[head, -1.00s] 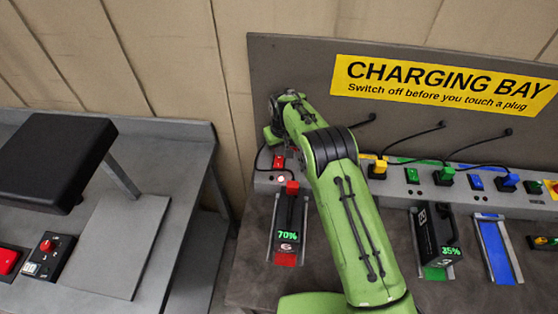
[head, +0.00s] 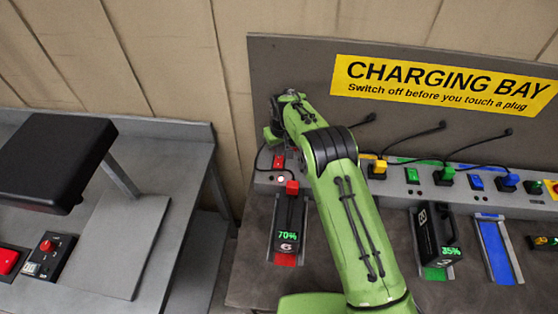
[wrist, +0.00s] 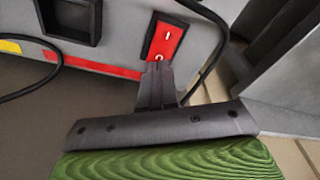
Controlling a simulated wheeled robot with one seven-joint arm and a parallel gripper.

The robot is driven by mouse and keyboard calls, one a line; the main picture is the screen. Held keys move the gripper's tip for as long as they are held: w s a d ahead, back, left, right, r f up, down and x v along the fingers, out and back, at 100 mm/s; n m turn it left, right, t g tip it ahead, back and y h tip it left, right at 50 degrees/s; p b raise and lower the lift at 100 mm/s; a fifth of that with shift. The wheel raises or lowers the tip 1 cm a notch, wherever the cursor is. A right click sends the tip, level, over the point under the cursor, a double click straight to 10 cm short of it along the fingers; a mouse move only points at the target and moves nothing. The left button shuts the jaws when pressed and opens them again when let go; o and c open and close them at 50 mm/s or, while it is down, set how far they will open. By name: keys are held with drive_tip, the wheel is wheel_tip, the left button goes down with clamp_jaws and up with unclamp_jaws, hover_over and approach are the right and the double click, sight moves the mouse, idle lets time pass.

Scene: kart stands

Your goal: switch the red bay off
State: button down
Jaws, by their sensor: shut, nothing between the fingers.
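The red bay's rocker switch (wrist: 166,40) sits on the grey rail in the wrist view, marked I at the top and O at the bottom. My gripper (wrist: 158,68) is shut and empty, with its tips at the switch's lower end near the O mark. I cannot tell whether they touch it. In the head view the red switch (head: 278,161) shows left of my arm, with a small pale indicator (head: 280,180) below it. The red bay holds a dark battery (head: 289,222) reading 70%. My fingertips are hidden in the head view.
A black cable (wrist: 212,62) runs close to the right of the switch. A dark recessed socket (wrist: 70,17) is at its left. Yellow (head: 380,166), green (head: 447,173) and blue (head: 510,180) plugs stand along the rail. A grey bench (head: 170,165) stands to the left.

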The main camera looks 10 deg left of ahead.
drive_tip(key=shift+f+b, duration=0.7)
drive_tip(key=shift+f, duration=0.15)
idle(0.4)
wheel_tip(320, 180, up, 7)
drive_tip(key=p, duration=0.3)
drive_tip(key=shift+p, duration=0.35)
idle(0.4)
